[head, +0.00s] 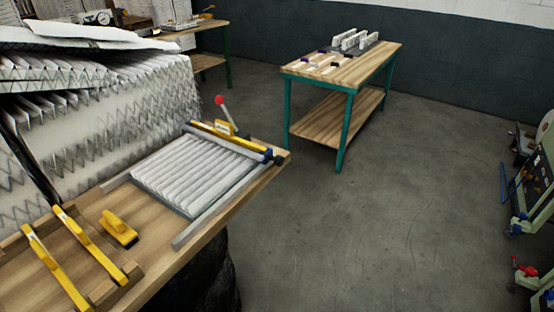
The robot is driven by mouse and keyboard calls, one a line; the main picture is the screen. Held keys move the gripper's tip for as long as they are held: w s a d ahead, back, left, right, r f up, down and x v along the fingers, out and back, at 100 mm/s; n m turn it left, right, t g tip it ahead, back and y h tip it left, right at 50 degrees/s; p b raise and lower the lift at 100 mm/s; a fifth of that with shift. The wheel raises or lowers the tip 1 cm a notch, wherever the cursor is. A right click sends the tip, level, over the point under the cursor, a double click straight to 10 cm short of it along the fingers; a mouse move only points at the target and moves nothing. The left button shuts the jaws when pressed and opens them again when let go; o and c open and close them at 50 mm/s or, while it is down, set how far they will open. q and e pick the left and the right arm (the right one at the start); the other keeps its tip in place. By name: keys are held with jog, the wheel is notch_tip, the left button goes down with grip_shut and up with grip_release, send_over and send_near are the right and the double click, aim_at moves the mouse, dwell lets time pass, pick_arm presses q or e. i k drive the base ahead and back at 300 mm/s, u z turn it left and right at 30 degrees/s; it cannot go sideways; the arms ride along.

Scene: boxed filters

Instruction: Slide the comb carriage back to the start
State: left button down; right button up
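The comb carriage (224,137) is a yellow and dark bar with an upright lever topped by a red knob. It lies across the far end of two grey rails (214,222) on the near wooden bench. A white pleated filter pack (190,175) lies between the rails, on the near side of the carriage. Neither of my grippers shows in the head view.
Two yellow-handled bars (90,243) and a yellow block tool (119,228) lie on the bench (165,262) at the near left. Stacked pleated filters (90,115) rise along the left. A green-legged table (345,75) stands beyond; open floor lies right.

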aim_at(264, 158)
jog(key=u, duration=0.5)
jog(key=k, duration=1.2)
jog(key=z, duration=0.3)
jog(key=i, duration=1.75)
jog(key=u, duration=0.9)
